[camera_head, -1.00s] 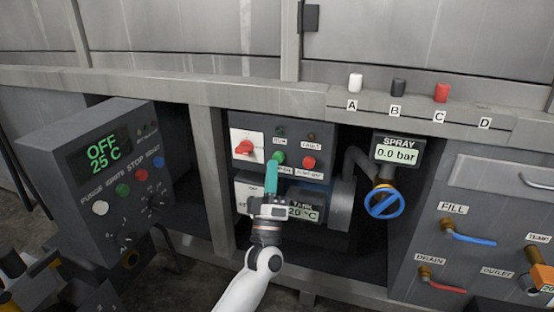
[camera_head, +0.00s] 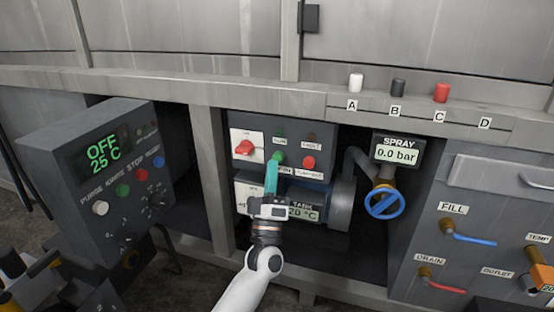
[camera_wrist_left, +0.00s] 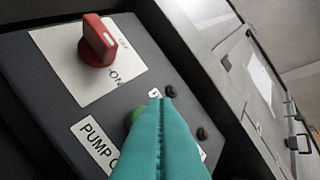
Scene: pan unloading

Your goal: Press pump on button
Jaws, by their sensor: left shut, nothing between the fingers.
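The pump panel (camera_head: 247,173) is a dark box under the frame beam in the head view. The green pump on button (camera_head: 279,155) is on its face; in the wrist view only a sliver of this green button (camera_wrist_left: 136,113) shows behind my fingers, near the "PUMP O..." label (camera_wrist_left: 94,143). My left gripper (camera_head: 273,160) is shut and empty, its teal fingers pointing at the green button. The fingertips (camera_wrist_left: 160,103) overlap the button; I cannot tell whether they touch it or whether it is pushed in.
A red rotary switch (camera_head: 244,147) and a red button (camera_head: 309,162) flank the green one. Dark lamps sit above. A control box (camera_head: 75,172) reading OFF stands left. The spray gauge (camera_head: 397,153) reads 0.0 bar above a blue valve wheel (camera_head: 384,204).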

